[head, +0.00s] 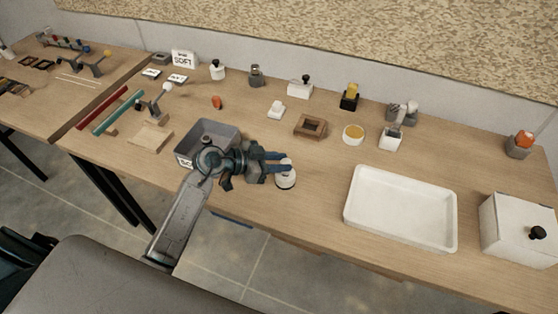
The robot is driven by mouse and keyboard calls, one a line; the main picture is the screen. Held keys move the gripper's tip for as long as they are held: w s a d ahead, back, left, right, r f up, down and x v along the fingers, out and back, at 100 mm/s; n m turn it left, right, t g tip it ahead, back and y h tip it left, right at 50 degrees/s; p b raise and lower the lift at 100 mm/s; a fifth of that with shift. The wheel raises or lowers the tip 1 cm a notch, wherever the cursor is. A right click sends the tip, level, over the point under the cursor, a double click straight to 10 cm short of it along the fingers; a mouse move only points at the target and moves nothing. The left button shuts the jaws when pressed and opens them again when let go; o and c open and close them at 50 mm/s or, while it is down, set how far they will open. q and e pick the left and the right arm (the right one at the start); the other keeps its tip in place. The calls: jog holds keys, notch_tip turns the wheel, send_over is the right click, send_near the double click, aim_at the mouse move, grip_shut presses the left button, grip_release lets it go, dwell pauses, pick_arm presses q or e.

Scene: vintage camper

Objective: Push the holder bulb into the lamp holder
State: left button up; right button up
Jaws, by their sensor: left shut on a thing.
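My left gripper (284,163) reaches in over the table's front edge and is shut on a small white thing, probably the holder bulb, mostly hidden by the fingers. Right below the fingertips is a round white piece with a dark lower rim (287,182), probably the lamp holder, standing on the table. The bulb and the holder look in line or touching; I cannot tell how deep the bulb sits. My right gripper is not in view.
A grey bin (228,131) stands just left of my gripper. A white tray (398,234) and a white box (515,232) are to the right. A brown wooden block (311,120) and a yellow-topped dish (353,134) lie behind. Table between gripper and tray is clear.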

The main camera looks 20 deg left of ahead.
pick_arm(q)
jog(key=shift+f, duration=0.6)
jog(key=o, duration=1)
jog(key=shift+s+a+r, duration=0.1)
jog(key=shift+s+a, duration=0.3)
jog(key=shift+a, duration=0.15)
jog(key=shift+b+v, duration=1)
jog(key=shift+v, duration=3.8)
jog(key=shift+d+r, duration=0.1)
